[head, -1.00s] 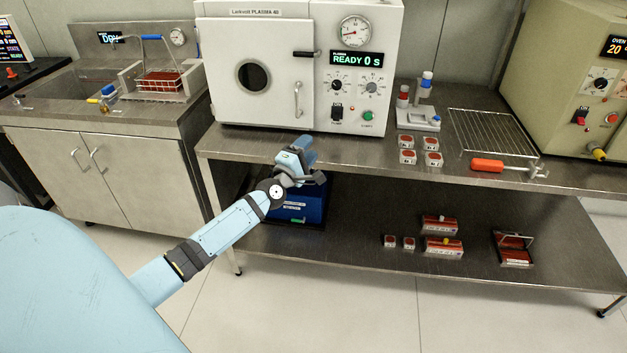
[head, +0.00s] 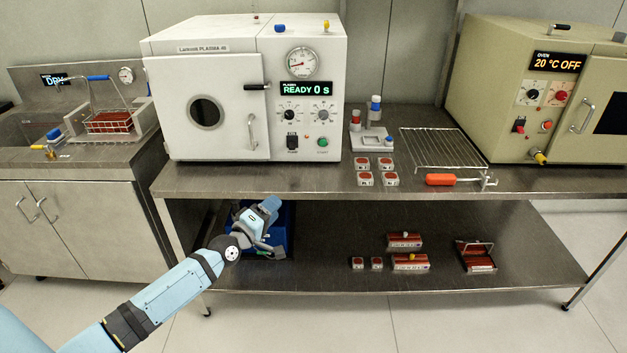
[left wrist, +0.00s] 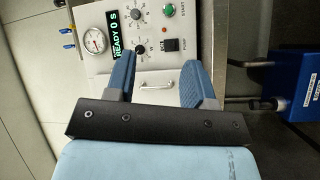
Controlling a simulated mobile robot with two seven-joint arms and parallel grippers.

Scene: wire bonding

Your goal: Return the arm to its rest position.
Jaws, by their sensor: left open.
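My left arm comes in from the lower left in the head view. Its gripper (head: 265,225) is open and appears below the front edge of the steel bench (head: 300,181), in front of the lower shelf. In the left wrist view the two blue fingers of the left gripper (left wrist: 160,77) stand apart with nothing between them. The front panel of the plasma cleaner (left wrist: 150,62) lies beyond them. My right gripper is in neither view.
The plasma cleaner (head: 205,66) stands shut on the bench, its display reading READY 0 S. A blue bin (head: 286,226) sits behind the gripper on the lower shelf (head: 330,273). A wire rack (head: 440,147) and an oven (head: 500,75) are to the right.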

